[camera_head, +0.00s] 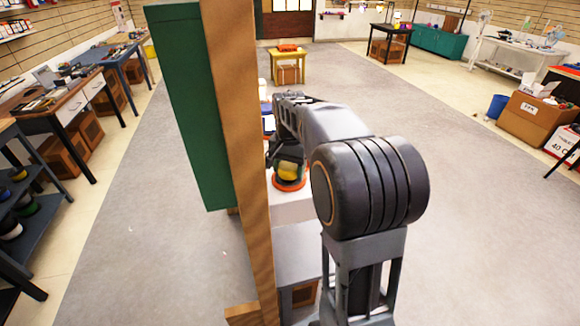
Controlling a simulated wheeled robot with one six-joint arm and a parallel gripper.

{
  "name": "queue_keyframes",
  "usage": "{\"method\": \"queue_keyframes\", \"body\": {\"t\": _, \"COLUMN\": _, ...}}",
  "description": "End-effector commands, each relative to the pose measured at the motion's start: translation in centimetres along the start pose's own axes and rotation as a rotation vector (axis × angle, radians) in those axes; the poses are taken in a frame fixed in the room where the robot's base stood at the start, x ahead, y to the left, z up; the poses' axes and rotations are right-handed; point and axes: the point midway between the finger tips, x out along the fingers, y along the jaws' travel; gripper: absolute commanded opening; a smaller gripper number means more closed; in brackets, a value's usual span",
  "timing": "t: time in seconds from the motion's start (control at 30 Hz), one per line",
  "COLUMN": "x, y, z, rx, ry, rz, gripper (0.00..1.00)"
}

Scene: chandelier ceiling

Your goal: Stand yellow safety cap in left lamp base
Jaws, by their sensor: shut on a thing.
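My gripper (286,160) points down over a white-topped stand, in the middle of the view. It is shut on a small yellow thing, which looks like the yellow safety cap (291,179); my gripper hides most of it. Right below and around the yellow is an orange ring (290,187), perhaps the rim of a lamp base, on the white top (291,209). I cannot tell whether the cap is inside the ring or just above it. Other lamp bases cannot be made out behind the post and my arm.
A tall wooden post (238,150) with a green panel (188,105) stands close on the left of my gripper. A yellow table (290,58) with an orange thing stands farther back. Workbenches line the left wall; boxes (535,118) stand at right. The grey floor between is clear.

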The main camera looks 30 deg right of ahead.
Motion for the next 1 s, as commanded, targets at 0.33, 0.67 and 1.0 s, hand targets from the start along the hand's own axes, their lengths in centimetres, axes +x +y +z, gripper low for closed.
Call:
{"method": "queue_keyframes", "body": {"t": 0.33, "x": 0.59, "y": -0.01, "z": 0.00, "rx": 0.000, "ry": 0.000, "rz": 0.000, "gripper": 0.39}}
{"method": "queue_keyframes", "body": {"t": 0.67, "x": 0.68, "y": -0.01, "z": 0.00, "rx": 0.000, "ry": 0.000, "rz": 0.000, "gripper": 0.82}}
{"method": "queue_keyframes", "body": {"t": 1.0, "x": 0.61, "y": -0.01, "z": -0.01, "rx": 0.000, "ry": 0.000, "rz": 0.000, "gripper": 0.92}}
